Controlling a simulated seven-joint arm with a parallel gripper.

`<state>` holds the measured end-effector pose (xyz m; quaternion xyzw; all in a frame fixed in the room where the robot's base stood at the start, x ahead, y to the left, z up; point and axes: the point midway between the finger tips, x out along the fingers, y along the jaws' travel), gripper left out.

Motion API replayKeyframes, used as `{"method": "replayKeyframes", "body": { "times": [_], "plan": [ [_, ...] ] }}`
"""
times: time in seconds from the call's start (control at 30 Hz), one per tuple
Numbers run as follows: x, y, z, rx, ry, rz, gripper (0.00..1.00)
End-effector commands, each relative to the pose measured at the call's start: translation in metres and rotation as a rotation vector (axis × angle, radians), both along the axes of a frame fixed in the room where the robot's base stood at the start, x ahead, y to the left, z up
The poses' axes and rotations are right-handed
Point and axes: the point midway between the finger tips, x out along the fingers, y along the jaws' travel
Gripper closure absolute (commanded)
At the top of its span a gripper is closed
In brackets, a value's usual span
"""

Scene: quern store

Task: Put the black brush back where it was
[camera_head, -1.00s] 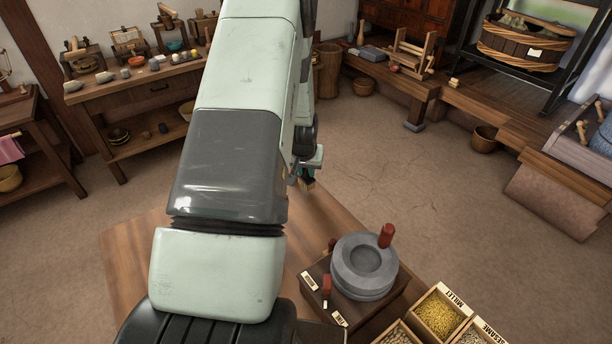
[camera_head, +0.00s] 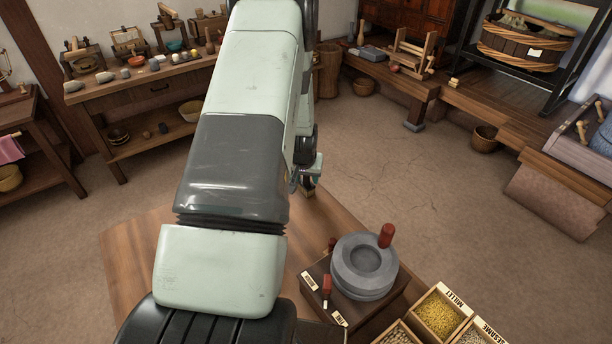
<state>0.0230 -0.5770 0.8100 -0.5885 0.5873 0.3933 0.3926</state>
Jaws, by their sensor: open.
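My gripper (camera_head: 312,178) shows only in part past the right side of my arm, above the far edge of the wooden table. Its fingers are small and mostly hidden. A small dark thing with a tan lower end (camera_head: 309,191) shows just below it. This may be the black brush, but it is too small to tell, and I cannot tell whether the gripper touches it. No other black brush can be made out; my arm hides much of the table's left and middle.
Grain boxes (camera_head: 440,315) stand at front right. The tabletop between quern and gripper looks clear.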

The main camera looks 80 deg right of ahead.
Motion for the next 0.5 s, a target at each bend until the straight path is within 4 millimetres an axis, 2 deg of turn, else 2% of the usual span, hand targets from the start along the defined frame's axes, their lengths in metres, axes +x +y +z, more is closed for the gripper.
{"method": "replayKeyframes", "body": {
  "times": [0.17, 0.5],
  "plan": [
    [0.0, 0.006, 0.022, -0.004, 0.0, 0.0, 0.52],
    [0.0, 0.035, 0.088, -0.004, 0.0, 0.001, 0.52]
  ]
}}
